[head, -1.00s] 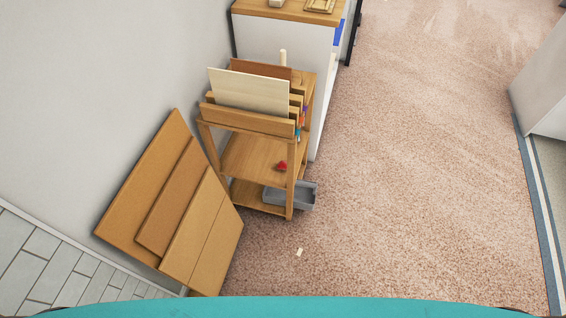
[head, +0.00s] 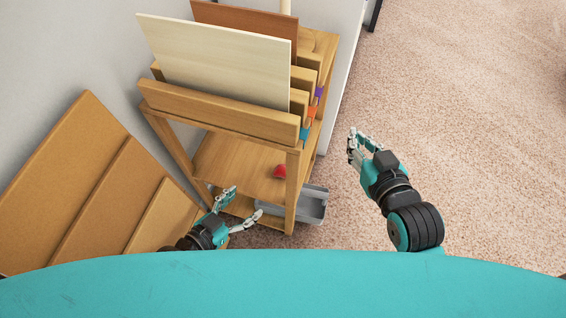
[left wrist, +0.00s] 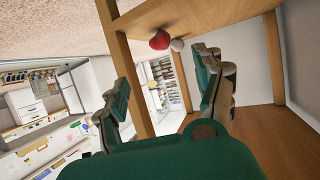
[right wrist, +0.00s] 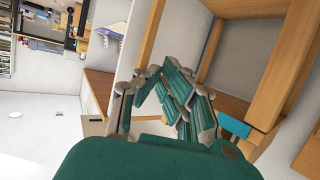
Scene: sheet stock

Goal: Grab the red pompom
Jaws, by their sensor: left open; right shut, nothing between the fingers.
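The red pompom (head: 280,171) lies on the middle shelf of the wooden rack (head: 215,160), just behind the front right post. It also shows in the left wrist view (left wrist: 160,40), with a small whitish round thing (left wrist: 178,44) beside it. My left gripper (head: 245,202) is open and empty, in front of the rack and apart from the pompom; its spread fingers show in the left wrist view (left wrist: 165,85). My right gripper (head: 354,146) is shut and empty, to the right of the rack over the carpet; its closed fingers show in the right wrist view (right wrist: 165,85).
A pale sheet (head: 215,60) and brown boards stand in the rack's top slots. A grey bin (head: 312,205) sits low at its right. Brown panels (head: 70,190) lean on the wall at left. The carpet (head: 480,130) at right is clear.

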